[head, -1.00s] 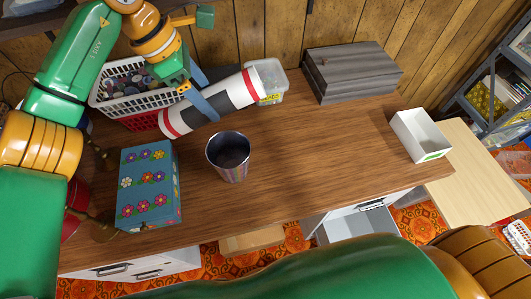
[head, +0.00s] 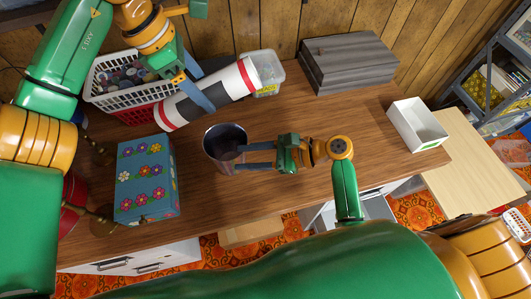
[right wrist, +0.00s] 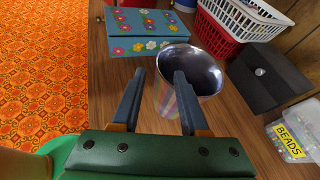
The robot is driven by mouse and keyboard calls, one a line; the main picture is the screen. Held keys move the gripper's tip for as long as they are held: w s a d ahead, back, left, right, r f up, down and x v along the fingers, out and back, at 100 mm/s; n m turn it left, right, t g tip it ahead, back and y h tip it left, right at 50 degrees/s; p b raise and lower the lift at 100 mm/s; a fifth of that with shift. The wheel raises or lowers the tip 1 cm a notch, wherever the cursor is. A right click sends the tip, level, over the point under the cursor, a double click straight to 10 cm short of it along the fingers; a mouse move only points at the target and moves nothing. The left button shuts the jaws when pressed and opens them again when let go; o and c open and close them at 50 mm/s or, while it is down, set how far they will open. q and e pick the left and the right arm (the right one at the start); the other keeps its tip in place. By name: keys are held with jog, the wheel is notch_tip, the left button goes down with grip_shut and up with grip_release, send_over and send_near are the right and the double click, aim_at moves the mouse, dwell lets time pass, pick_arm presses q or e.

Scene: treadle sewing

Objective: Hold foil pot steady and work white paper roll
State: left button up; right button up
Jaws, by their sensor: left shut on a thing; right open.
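The foil pot (head: 211,155), a dark-mouthed shiny cup with a striped side, stands upright on the wooden desk. It also shows in the right wrist view (right wrist: 165,102). The white paper roll (head: 233,82), with dark and red bands, lies at a slant behind the pot. My left gripper (head: 192,98) is shut on the roll near its middle. My right gripper (head: 238,157) is open, its fingers pointing left at the pot. In the right wrist view the gripper (right wrist: 159,74) has the pot's side showing between its fingers; I cannot tell whether they touch it.
A blue flowered box (head: 147,180) stands left of the pot. A white basket (head: 130,102) and a clear bead tub (head: 268,75) are behind. A grey wooden box (head: 352,62) and a white open box (head: 417,124) are farther right. The desk (head: 340,115) is clear between them.

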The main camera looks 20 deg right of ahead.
aim_at(224, 161)
jog(key=x, duration=0.7)
jog(key=shift+d, duration=0.1)
grip_shut()
